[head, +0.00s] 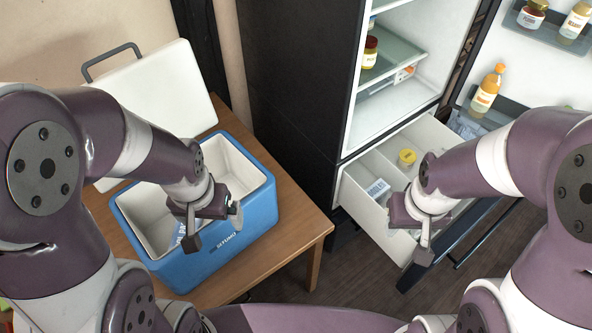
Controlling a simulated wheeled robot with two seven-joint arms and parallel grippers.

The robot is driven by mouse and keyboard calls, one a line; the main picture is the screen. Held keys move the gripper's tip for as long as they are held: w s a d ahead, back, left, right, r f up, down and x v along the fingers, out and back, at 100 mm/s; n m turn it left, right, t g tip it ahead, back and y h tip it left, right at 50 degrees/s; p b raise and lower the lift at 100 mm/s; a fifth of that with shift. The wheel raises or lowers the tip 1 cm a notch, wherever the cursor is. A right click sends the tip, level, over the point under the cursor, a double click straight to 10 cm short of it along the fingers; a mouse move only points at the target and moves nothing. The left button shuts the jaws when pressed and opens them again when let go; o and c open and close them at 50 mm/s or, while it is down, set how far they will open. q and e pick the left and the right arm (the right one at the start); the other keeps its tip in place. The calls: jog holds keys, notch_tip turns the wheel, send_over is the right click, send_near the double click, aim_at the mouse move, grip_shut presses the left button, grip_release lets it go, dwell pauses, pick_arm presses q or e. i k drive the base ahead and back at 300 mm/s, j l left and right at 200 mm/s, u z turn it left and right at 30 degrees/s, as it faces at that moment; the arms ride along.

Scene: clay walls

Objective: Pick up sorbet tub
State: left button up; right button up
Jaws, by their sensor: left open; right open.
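A small round tub with a yellow lid (407,157) sits in the pulled-out freezer drawer (366,210); it may be the sorbet tub, but I cannot read its label. My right gripper (424,238) is open over the drawer's front part, nearer than the tub and apart from it. The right gripper and arm hide part of the drawer. My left gripper (214,229) is open and empty above the blue cooler box (262,213), in front of its opening.
A white pack with blue letters (377,188) lies in the drawer. The open fridge (395,105) holds jars, with bottles in its door. The cooler stands on a wooden table (300,228), its white lid (160,88) behind it. Dark floor shows between table and drawer.

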aim_at(407, 157)
jog(key=i+l+z, duration=0.1)
jog(key=z, duration=1.65)
jog(key=i+j+z, duration=0.15)
jog(key=i, duration=0.7)
